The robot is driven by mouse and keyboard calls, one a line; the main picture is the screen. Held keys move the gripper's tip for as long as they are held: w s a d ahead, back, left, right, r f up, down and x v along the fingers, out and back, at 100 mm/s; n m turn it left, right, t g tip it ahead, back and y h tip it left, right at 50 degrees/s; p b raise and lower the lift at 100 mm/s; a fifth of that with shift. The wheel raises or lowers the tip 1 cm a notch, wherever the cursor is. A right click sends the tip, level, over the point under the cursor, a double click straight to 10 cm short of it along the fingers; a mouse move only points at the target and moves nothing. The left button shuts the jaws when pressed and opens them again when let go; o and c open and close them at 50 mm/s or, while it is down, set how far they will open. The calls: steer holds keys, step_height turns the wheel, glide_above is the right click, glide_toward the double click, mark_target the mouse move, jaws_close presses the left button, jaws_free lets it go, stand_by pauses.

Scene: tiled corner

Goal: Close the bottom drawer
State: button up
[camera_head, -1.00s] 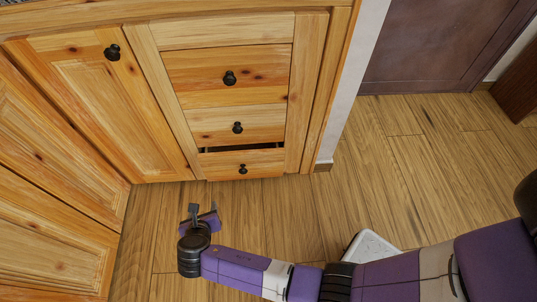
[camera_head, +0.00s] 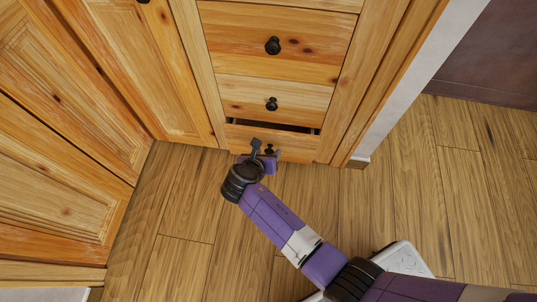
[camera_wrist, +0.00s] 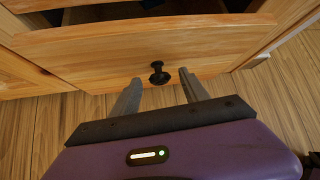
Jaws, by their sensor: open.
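The bottom drawer (camera_head: 245,138) is a light wooden front with a dark round knob, pulled partly out, with a dark gap above its front edge. It also shows in the wrist view (camera_wrist: 100,55), where its open inside is visible behind the top edge. My gripper (camera_head: 264,150) is in front of the drawer, low near the floor. In the wrist view my gripper (camera_wrist: 158,82) has its two fingers apart, with the black knob (camera_wrist: 159,73) showing between and just beyond the fingertips. I cannot tell whether the fingers touch the drawer front.
Two drawers with black knobs, an upper one (camera_head: 275,40) and a middle one (camera_head: 275,98), are shut above. Cabinet doors (camera_head: 130,75) stand at the left. A white wall edge (camera_head: 400,75) is at the right. The wooden floor (camera_head: 400,180) is clear at the right.

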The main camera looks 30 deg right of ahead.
steer(key=shift+w+d+f, duration=0.3)
steer(key=shift+d+f, duration=0.05)
steer(key=shift+f, duration=0.15)
jaws_close()
stand_by(1.2)
